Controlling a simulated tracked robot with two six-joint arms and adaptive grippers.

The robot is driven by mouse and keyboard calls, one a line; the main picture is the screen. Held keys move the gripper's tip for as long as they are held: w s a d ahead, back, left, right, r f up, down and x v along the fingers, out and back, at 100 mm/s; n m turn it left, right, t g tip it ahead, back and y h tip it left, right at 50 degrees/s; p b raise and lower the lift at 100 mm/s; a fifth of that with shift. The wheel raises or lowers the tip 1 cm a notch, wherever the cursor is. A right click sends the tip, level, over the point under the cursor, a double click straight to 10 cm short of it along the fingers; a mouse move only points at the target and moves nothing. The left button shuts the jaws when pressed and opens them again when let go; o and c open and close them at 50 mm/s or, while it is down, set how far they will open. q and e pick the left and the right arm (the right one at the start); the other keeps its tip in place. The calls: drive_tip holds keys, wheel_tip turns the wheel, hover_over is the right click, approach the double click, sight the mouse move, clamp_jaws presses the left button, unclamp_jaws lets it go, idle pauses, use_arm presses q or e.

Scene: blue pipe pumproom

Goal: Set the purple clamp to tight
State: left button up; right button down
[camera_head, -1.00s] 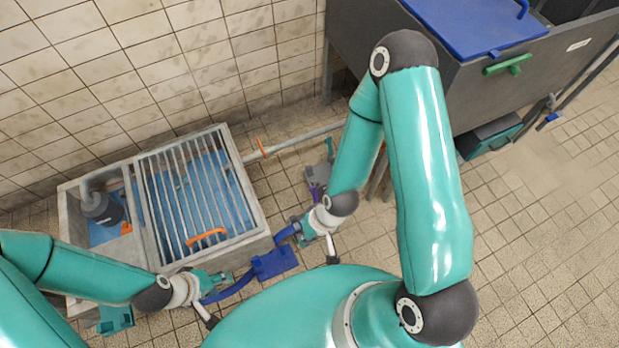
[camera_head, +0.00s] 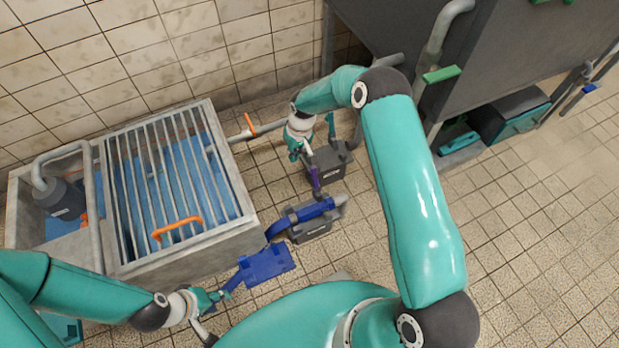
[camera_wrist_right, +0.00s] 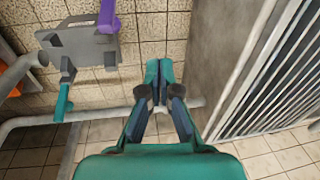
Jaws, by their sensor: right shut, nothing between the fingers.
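The purple clamp handle (camera_head: 315,179) stands at the front left of a grey block on the floor, right of the grated basin. It also shows at the top left of the right wrist view (camera_wrist_right: 108,16), cut by the edge. My right gripper (camera_head: 295,154) is just left of and behind the handle, apart from it. In the wrist view its fingers (camera_wrist_right: 158,72) are together and empty. My left gripper (camera_head: 222,296) is low at the left, by the blue hose; its fingers are too small to judge.
The grey block (camera_head: 327,167) also bears a green handle (camera_wrist_right: 63,100). A second grey block (camera_head: 312,232) with a blue hose lies in front. The grated basin (camera_head: 240,232) is on the left, a dark tank (camera_head: 500,75) at back right.

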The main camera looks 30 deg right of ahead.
sight(313, 176)
use_arm(q)
wheel_tip(313, 176, down, 7)
drive_tip(key=b, duration=0.4)
drive_tip(key=shift+b, duration=0.3)
use_arm(e)
drive_tip(key=w+d+f+h, duration=0.1)
drive_tip(key=w+d+f, duration=0.1)
drive_tip(key=w+d, duration=0.3)
drive_tip(key=shift+d+f+h, duration=0.2)
drive_tip(key=shift+d+h, duration=0.1)
drive_tip(key=shift+d, duration=0.4)
use_arm(q)
drive_tip(key=shift+f, duration=0.1)
use_arm(e)
drive_tip(key=shift+f, duration=0.1)
wheel_tip(313, 176, down, 10)
drive_tip(key=b, duration=0.4)
use_arm(q)
drive_tip(key=shift+f, duration=1.9)
use_arm(e)
drive_tip(key=shift+s+a+r, duration=0.1)
drive_tip(key=shift+s+r, duration=0.2)
drive_tip(key=shift+s, duration=0.5)
drive_tip(key=shift+s+a+r, duration=0.1)
drive_tip(key=shift+s+r, duration=0.2)
drive_tip(key=shift+s, duration=0.5)
drive_tip(key=shift+d, duration=0.2)
